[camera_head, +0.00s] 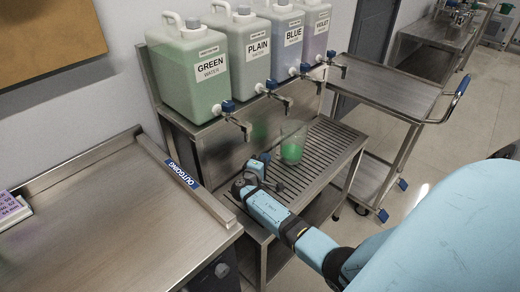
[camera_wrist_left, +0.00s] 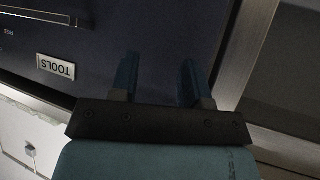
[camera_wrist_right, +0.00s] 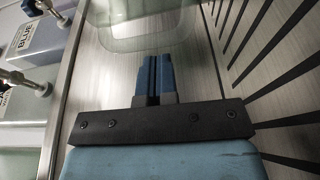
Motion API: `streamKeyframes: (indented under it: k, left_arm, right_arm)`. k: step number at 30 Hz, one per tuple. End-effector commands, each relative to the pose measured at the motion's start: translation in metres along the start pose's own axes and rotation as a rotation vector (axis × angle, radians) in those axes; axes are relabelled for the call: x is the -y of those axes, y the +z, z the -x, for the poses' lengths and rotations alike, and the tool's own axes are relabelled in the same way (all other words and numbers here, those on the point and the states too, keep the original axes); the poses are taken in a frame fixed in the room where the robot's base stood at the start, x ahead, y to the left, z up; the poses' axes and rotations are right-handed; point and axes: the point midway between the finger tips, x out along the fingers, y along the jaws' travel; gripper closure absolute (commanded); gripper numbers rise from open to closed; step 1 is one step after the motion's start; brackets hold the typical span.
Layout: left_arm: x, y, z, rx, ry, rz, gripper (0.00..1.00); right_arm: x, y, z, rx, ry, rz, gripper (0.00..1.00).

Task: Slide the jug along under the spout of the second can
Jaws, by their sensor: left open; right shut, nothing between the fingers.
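The jug (camera_head: 292,145) is clear, with green liquid low in it. It stands upright on the slatted drip shelf (camera_head: 325,150). In the head view it shows below the spout (camera_head: 285,101) of the second can, PLAIN water (camera_head: 253,48); exact alignment is unclear. My right gripper (camera_head: 262,160) is shut and empty, left of the jug. In the right wrist view its fingers (camera_wrist_right: 157,75) point at the jug's clear wall (camera_wrist_right: 160,30); whether they touch cannot be told. My left gripper (camera_wrist_left: 157,80) is open and empty, outside the head view.
GREEN (camera_head: 188,68), BLUE (camera_head: 283,40) and VIOLET (camera_head: 315,30) cans stand in the same row, taps overhanging the shelf. An OUTGOING bench (camera_head: 110,220) is at left, a trolley (camera_head: 385,85) at right. The left wrist view shows a dark front labelled TOOLS (camera_wrist_left: 57,67).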

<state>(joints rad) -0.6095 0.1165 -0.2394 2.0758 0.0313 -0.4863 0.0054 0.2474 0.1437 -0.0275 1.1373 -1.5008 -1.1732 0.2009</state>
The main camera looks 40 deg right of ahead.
Motion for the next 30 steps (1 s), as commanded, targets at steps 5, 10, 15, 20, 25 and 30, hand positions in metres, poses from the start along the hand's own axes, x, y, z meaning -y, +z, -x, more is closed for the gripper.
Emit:
streamKeyframes:
  k: [5, 10, 15, 20, 25, 30]
  left_arm:
    - [0.002, 0.000, 0.000, 0.000, 0.000, -0.009, 0.57]
    - [0.004, 0.000, 0.001, 0.001, -0.001, -0.015, 0.57]
    - [0.004, 0.000, 0.000, 0.000, -0.001, -0.014, 0.57]
    - [0.004, 0.003, -0.002, -0.002, -0.002, -0.012, 0.57]
    - [0.003, 0.001, -0.003, -0.006, -0.001, -0.010, 0.57]
    - [0.001, -0.001, -0.002, -0.009, 0.000, -0.005, 0.57]
  right_arm:
    - [-0.001, 0.000, -0.010, 0.000, 0.000, 0.000, 1.00]
    - [0.000, 0.000, -0.010, 0.000, 0.000, 0.000, 1.00]
    - [0.000, 0.001, -0.011, 0.000, 0.000, 0.000, 1.00]
    - [0.002, 0.015, -0.024, 0.001, 0.002, 0.001, 1.00]
    - [0.000, 0.023, -0.033, 0.001, 0.000, -0.001, 1.00]
    - [0.000, 0.023, -0.033, 0.000, 0.000, -0.001, 1.00]
